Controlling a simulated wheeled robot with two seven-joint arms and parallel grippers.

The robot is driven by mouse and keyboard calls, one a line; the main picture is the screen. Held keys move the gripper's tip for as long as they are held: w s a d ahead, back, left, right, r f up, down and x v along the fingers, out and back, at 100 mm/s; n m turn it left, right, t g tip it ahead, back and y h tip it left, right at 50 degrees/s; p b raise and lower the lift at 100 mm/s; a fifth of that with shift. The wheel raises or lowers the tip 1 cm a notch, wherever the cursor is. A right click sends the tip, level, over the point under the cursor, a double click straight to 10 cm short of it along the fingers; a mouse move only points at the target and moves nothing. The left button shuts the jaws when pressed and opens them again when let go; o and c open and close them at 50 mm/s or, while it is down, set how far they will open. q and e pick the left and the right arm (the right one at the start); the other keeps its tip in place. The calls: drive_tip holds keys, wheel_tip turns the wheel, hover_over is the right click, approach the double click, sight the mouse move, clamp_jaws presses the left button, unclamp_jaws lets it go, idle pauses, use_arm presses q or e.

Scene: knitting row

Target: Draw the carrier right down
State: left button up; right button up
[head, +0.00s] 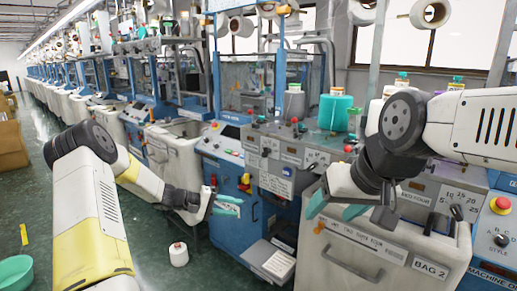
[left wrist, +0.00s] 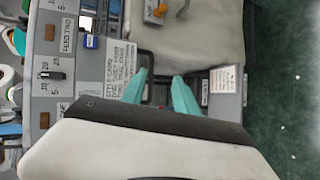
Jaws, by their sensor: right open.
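No part is plainly marked as the carrier. A small orange-yellow handle (head: 245,180) shows on the blue machine front in the middle of the head view, and I cannot tell whether it is the carrier. My left gripper (head: 238,206) is in front of that blue front, a little below and left of the handle. In the left wrist view its two teal fingers (left wrist: 162,78) are apart with nothing between them. My right gripper (head: 336,207) is open and empty in front of the grey machine at the right, above the bin front labelled BAG 2.
Grey control panels (head: 290,150) with knobs and labels span the machine fronts. A teal yarn cone (head: 335,112) stands on top. A white cone (head: 178,254) stands on the green floor, with a teal basin (head: 14,273) at the left. The aisle floor is mostly clear.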

use_arm(q)
drive_tip(key=s+d+r+m+g+y, duration=0.2)
drive_tip(key=s+r+m+g+y, duration=0.3)
drive_tip(key=s+r, duration=1)
drive_tip(key=s+a+r+t+y, duration=0.3)
drive_tip(key=s+r, duration=0.1)
drive_tip(key=s, duration=0.6)
drive_tip(key=s+a+r+t+y, duration=0.3)
drive_tip(key=s+r, duration=0.1)
drive_tip(key=s, duration=0.5)
drive_tip(key=shift+s+a+n+t, duration=0.3)
drive_tip(key=shift+s+a+t, duration=0.1)
drive_tip(key=shift+r, duration=0.1)
